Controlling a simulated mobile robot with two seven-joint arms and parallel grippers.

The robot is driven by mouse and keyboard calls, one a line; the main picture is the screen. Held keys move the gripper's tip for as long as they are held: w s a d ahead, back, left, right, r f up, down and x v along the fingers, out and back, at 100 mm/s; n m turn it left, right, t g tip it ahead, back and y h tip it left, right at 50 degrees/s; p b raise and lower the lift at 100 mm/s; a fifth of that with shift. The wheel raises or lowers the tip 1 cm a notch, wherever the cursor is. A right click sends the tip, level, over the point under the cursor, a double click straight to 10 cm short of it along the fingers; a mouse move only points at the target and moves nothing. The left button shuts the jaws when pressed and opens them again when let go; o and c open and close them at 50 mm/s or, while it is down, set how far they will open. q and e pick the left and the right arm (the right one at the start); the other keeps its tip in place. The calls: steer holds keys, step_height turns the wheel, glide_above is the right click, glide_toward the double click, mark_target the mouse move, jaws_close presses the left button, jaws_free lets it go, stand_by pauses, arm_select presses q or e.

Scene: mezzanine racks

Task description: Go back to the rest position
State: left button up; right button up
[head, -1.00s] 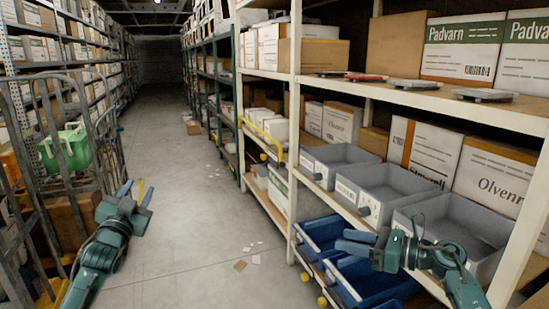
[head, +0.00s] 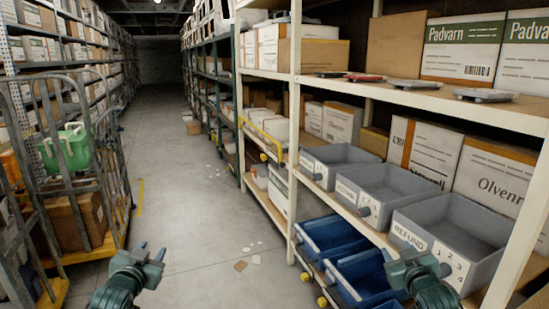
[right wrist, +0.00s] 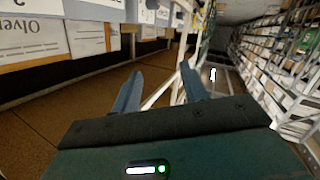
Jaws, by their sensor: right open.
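My left gripper (head: 150,251) is low in the head view, above the aisle floor. Its two fingers stand apart with nothing between them. My right gripper (head: 415,256) is at the lower right of the head view, in front of the right-hand rack, overlapping a blue bin and the front of a grey bin. In the right wrist view its two fingers (right wrist: 160,88) are apart and empty. Whether it touches a bin cannot be told from the head view.
Grey bins (head: 385,187) and blue bins (head: 328,233) line the right-hand rack (head: 295,120); one grey bin reads REFUND. The aisle floor (head: 190,215) between is mostly clear, with paper scraps.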

arm_select(q)
steer(key=s+d+f+g+h, duration=0.1)
steer(key=s+d+f, duration=0.4)
steer(key=s+f, duration=0.25)
steer(key=s+d+f+g+h, duration=0.1)
steer(key=s+d+f+g, duration=0.1)
steer(key=s+d+f, duration=0.45)
arm_select(e)
steer(key=s+a+f+g+y, duration=0.1)
steer(key=s+a+f, duration=0.4)
steer(key=s+f, duration=0.25)
steer(key=s+a+f+g+y, duration=0.1)
steer(key=s+a+f+g, duration=0.1)
steer(key=s+a+f, duration=0.45)
arm_select(q)
steer(key=s+d+f+g+h, duration=0.1)
steer(key=s+d+f, duration=0.1)
steer(key=s, duration=0.8)
steer(key=s+d+f+g+h, duration=0.1)
steer(key=s+d+f, duration=0.1)
steer(key=s, duration=0.9)
steer(key=shift+d, duration=0.7)
arm_select(e)
steer(key=s+a+f+g+y, duration=0.1)
steer(key=s+a+f, duration=0.1)
steer(key=s, duration=0.8)
steer(key=s+a+f+g+y, duration=0.1)
steer(key=s+a+f, duration=0.1)
steer(key=s, duration=0.9)
steer(key=shift+a, duration=0.7)
